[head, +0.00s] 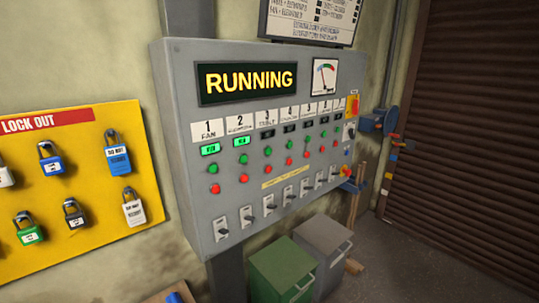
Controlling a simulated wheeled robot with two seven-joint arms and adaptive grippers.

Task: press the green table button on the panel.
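The grey control panel (188,120) hangs on the wall in the middle of the head view, facing partly right. Its third column carries a white label (265,117) with a 3 and a small word that looks like TABLE. Under it are a dark indicator (267,134), the green button (267,151) and a red button (270,169). Indicators in columns 1 (210,150) and 2 (241,141) are lit green. A display (247,82) reads RUNNING in yellow. Neither of my grippers is in view, and nothing covers the green button.
A yellow lock-out board (90,243) with several padlocks hangs left of the panel. A row of switches (246,217) runs along the panel's bottom. A green bin (280,268) and a grey bin (325,245) stand below. A brown shutter (455,130) is at right.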

